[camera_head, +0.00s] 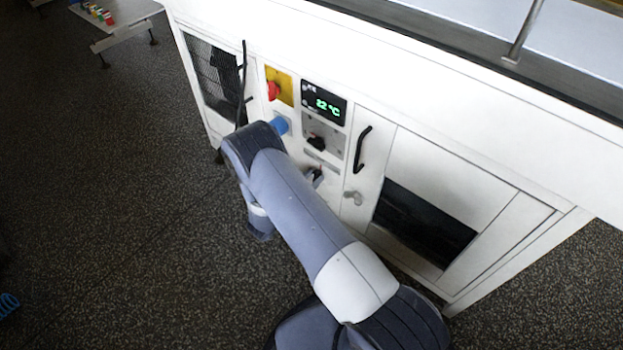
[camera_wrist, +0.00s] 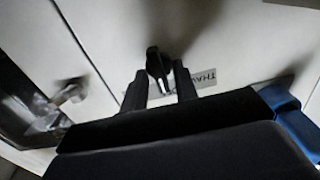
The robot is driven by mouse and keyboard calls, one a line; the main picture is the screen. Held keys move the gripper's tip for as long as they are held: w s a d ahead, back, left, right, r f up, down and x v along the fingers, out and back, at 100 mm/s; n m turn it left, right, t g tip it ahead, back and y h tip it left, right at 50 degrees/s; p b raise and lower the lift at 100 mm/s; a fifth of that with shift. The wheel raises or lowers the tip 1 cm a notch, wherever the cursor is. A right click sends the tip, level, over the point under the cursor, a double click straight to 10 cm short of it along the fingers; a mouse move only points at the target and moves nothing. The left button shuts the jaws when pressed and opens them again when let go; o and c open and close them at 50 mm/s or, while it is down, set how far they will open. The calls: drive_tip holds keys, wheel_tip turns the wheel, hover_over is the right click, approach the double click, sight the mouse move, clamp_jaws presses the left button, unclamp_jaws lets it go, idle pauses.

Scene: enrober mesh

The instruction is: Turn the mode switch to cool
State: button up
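A black switch knob (camera_wrist: 158,66) stands out from the white panel in the wrist view, beside a grey label (camera_wrist: 205,78) with letters that look like THAW. I take it to be the mode switch; the word cool cannot be seen. My gripper (camera_wrist: 162,82) has its two dark fingers apart, one to each side of the knob. I cannot tell whether either finger touches it. In the head view my arm hides much of this spot, and only dark parts show low on the panel.
The white machine front (camera_head: 455,175) also carries a red switch on a yellow plate (camera_head: 284,80), a green temperature display (camera_head: 325,103), another black knob (camera_head: 316,142), a black door handle (camera_head: 361,149) and a grey latch (camera_head: 353,197).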

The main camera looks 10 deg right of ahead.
drive_tip(key=shift+c, duration=0.7)
drive_tip(key=shift+f+m+b, duration=0.1)
drive_tip(key=shift+m+b, duration=0.2)
drive_tip(key=shift+b, duration=0.1)
drive_tip(key=m+b, duration=0.3)
drive_tip(key=shift+s+f, duration=0.1)
drive_tip(key=shift+f, duration=0.05)
drive_tip(key=m+b, duration=0.4)
drive_tip(key=m, duration=0.1)
drive_tip(key=shift+d+b, duration=0.1)
drive_tip(key=shift+b, duration=0.25)
drive_tip(key=shift+s+m, duration=0.1)
drive_tip(key=shift+m, duration=0.2)
drive_tip(key=o, duration=0.6)
